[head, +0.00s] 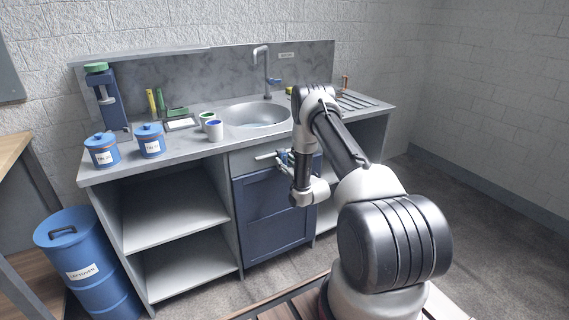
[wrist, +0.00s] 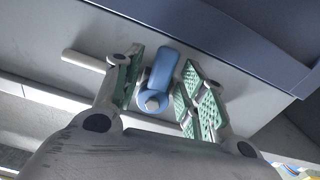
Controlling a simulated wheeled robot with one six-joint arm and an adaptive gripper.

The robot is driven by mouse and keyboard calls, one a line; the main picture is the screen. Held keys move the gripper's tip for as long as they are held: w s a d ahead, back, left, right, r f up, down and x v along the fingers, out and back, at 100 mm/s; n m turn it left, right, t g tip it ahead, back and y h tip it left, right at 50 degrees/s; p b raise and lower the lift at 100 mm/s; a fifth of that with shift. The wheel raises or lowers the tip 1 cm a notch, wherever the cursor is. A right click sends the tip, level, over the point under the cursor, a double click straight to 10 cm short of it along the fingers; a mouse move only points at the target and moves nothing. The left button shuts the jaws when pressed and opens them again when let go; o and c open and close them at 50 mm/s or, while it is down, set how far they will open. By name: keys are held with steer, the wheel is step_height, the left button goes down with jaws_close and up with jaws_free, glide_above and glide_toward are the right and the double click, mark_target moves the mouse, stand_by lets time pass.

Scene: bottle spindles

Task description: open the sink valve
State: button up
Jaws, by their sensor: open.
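In the wrist view the lever sits between the two green-padded fingers of my gripper (wrist: 162,64). My gripper is open around it, with a visible gap on the right side; I cannot tell whether the left finger touches. In the head view my gripper (head: 285,160) is at the front panel above the blue cabinet door (head: 275,208), and it mostly hides the valve. The sink basin (head: 250,116) is in the countertop above.
A pale bar (wrist: 84,61) lies close beside my left finger. A faucet (head: 264,70) stands behind the basin. Cans (head: 213,130), blue jars (head: 150,141) and a bottle stand are on the counter. Open shelves (head: 170,200) are left of the door; a blue drum (head: 85,262) stands at left.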

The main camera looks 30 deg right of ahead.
steer(key=shift+w, duration=0.55)
jaws_close()
steer(key=n, duration=0.2)
steer(key=d+n, duration=0.1)
steer(key=shift+r+n, duration=0.1)
steer(key=shift+n, duration=0.3)
steer(key=shift+d+r+n, duration=0.25)
steer(key=shift+r+n, duration=0.2)
steer(key=shift+n, duration=1.7)
steer(key=shift+d+r+n, duration=0.25)
steer(key=shift+r+n, duration=0.15)
steer(key=shift+n, duration=1.8)
steer(key=shift+d+r+n, duration=0.25)
steer(key=shift+r+n, duration=0.2)
steer(key=shift+n, duration=1.7)
